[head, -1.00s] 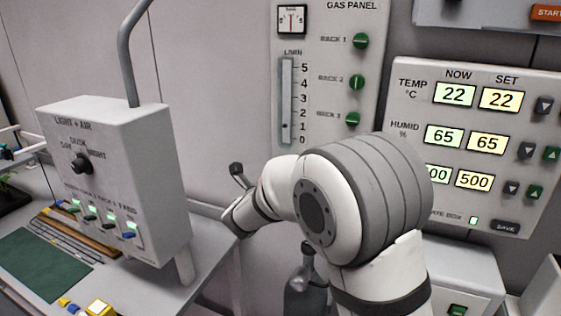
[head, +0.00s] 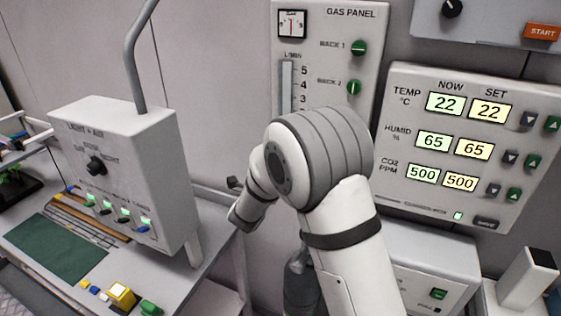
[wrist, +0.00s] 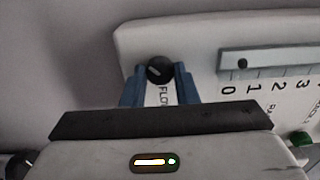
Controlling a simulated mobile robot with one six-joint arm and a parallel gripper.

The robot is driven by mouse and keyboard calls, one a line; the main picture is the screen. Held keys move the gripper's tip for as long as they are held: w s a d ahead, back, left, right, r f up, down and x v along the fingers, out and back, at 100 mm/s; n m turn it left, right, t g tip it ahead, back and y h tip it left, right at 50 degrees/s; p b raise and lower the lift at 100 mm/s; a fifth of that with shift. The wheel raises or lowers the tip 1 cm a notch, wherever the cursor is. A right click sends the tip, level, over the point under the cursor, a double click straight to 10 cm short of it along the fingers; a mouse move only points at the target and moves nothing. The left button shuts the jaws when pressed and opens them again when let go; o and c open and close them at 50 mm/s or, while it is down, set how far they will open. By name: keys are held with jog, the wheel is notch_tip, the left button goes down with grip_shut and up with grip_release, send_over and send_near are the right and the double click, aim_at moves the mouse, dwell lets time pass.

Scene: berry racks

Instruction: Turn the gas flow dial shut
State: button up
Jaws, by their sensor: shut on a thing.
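The flow dial (wrist: 159,67) is a round black knob with a pale pointer line, on the white gas panel (wrist: 190,32) in the wrist view. My gripper (wrist: 160,76) has blue fingers, one on each side of the dial, and is shut on it. The lettering beside the dial is partly covered. The flow gauge (wrist: 268,60) shows a dark ball between 0 and 1. In the head view the upper gas panel (head: 325,50) shows, but my arm hides its lower part, the dial and my gripper.
Green rack knobs (head: 359,48) sit on the gas panel. A climate display panel (head: 465,140) is to its right. The light and air box (head: 120,165) stands on the bench at left. A dark bottle (head: 300,285) stands behind my arm.

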dwell(0.4)
jog(key=o, duration=1)
jog(key=shift+a, duration=0.1)
jog(key=b+v, duration=0.1)
jog(key=v, duration=0.6)
jog(key=shift+s+a+b, duration=0.1)
jog(key=shift+s+b, duration=0.3)
